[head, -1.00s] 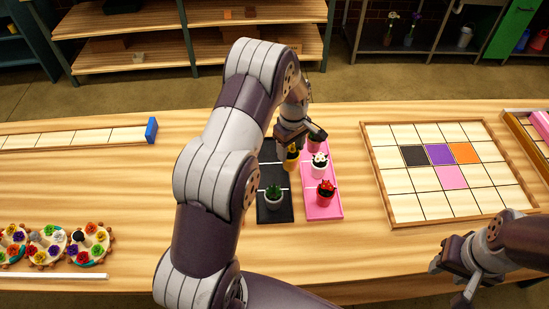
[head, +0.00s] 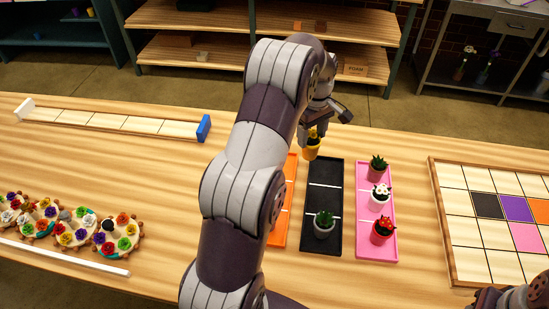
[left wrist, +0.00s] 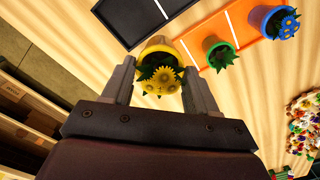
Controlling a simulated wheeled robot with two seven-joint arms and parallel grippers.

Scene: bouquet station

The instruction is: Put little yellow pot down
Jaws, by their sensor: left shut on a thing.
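A little yellow pot (head: 312,150) with yellow flowers is in my left gripper (head: 317,132), which is shut on it. In the left wrist view the yellow pot (left wrist: 158,46) sits between the two fingers, upright flowers facing the camera. In the head view it shows just past the far ends of the orange tray (head: 281,217) and the black tray (head: 323,176). Whether its base touches the table cannot be told. My right gripper (head: 488,299) is partly in view at the lower right edge, mostly cut off.
The black tray holds a cactus pot (head: 324,224). The pink tray (head: 376,250) holds three pots. A gridded board (head: 455,235) lies right; flower wreaths (head: 75,225) lie left.

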